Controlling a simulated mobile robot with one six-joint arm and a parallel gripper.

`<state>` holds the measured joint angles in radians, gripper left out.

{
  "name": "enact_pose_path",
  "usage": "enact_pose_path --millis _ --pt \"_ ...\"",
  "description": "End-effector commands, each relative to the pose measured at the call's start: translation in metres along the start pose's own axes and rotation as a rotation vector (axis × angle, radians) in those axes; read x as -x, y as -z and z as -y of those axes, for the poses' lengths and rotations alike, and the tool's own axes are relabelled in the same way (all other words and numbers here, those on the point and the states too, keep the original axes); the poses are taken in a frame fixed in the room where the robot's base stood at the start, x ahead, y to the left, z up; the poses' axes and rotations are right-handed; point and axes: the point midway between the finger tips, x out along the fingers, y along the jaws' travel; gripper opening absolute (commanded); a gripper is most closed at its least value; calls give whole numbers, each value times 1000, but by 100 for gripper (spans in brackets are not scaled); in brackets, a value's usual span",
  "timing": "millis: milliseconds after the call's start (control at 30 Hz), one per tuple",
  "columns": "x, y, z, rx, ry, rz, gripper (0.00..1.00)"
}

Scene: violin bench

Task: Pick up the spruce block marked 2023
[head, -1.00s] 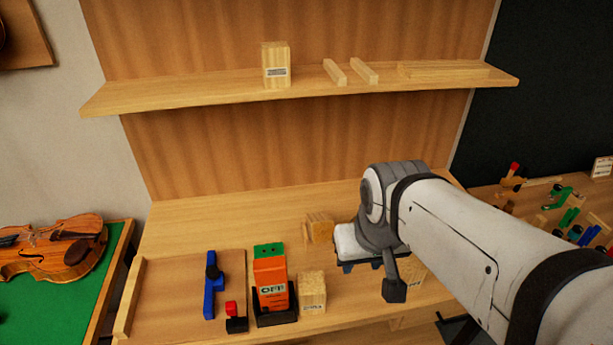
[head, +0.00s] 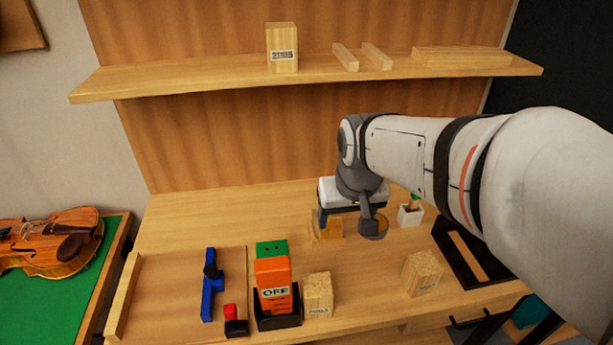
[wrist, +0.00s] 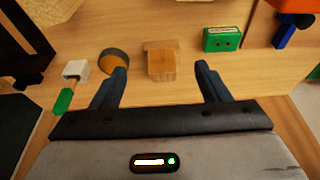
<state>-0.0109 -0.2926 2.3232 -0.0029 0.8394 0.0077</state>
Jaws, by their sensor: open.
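A pale spruce block (head: 318,292) stands on the bench front in the head view, right of an orange box; its small label seems to read 2023, though not sharply. A second labelled block (head: 422,273) stands further right, its label too small to read. A third block (head: 282,48) stands on the shelf; its label is hard to read. My gripper (wrist: 161,72) is open and empty over the back of the bench, behind the front blocks. A smaller wooden piece (wrist: 161,62) shows between its fingers, with no visible contact.
The orange box marked OFF (head: 273,285) sits in a black holder close beside the front block. A round tin (wrist: 114,63) and a white cup (wrist: 75,70) are near my gripper. A blue tool (head: 209,285) lies left. The rear left bench is clear.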

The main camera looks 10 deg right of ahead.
Motion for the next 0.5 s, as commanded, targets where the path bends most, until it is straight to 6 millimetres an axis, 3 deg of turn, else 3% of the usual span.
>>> enact_pose_path --millis 33,200,333,500 --pt "-26 15 0 0 0 7 73" --pt "-72 62 2 0 0 6 80" --pt "-94 84 2 0 0 3 80" --pt "-110 93 2 -1 0 3 80"
